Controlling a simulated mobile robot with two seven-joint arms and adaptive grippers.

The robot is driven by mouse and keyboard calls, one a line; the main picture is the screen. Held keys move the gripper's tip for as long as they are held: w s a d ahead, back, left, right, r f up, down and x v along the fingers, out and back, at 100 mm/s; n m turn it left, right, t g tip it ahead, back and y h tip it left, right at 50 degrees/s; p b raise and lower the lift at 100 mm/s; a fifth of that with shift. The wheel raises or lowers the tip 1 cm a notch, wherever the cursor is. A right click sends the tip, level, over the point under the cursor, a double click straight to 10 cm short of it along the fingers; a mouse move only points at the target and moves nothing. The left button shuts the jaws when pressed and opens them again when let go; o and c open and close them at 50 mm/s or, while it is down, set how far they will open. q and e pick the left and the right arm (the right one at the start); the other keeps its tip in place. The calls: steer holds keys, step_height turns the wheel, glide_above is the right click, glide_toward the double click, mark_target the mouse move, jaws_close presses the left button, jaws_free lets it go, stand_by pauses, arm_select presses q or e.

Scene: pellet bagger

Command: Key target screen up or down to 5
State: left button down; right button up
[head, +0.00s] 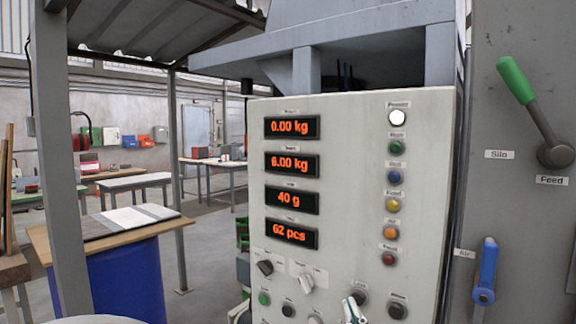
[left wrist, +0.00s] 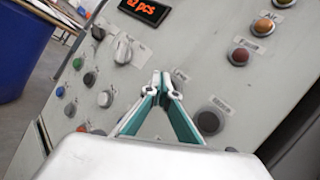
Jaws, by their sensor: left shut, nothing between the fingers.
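The control panel (head: 345,180) carries a column of orange-lit screens. The second screen (head: 292,164) reads 6.00 kg; its small label is too blurred to read surely. The others read 0.00 kg (head: 291,127), 40 g (head: 291,199) and 62 pcs (head: 291,234). My left gripper (head: 353,305) is shut and empty in front of the panel's lower part, beside a dark round control (head: 361,296). In the left wrist view its fingertips (left wrist: 161,84) meet before the panel, left of a large black button (left wrist: 208,122). Whether they touch the panel cannot be told. My right gripper is not in view.
Two rotary knobs (head: 265,267) (head: 306,281) and small buttons, one green (head: 264,298), sit at lower left of the panel. A lamp column (head: 394,175) runs down the right. A green-handled lever (head: 530,105) and blue Air handle (head: 486,268) stand farther right.

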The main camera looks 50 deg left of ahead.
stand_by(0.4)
arm_select(q)
steer(key=shift+w+a+b, duration=0.15)
steer(key=shift+w+b, duration=0.15)
steer(key=shift+w, duration=0.15)
steer(key=shift+w+a, duration=0.1)
steer(key=shift+w, duration=0.15)
stand_by(0.6)
steer(key=shift+s+d, duration=0.25)
steer(key=shift+s, duration=0.5)
steer(key=s, duration=0.2)
steer(key=s+d, duration=0.1)
steer(key=s, duration=0.2)
steer(key=shift+s+d+b, duration=0.35)
steer(key=shift+d+b, duration=0.05)
stand_by(1.6)
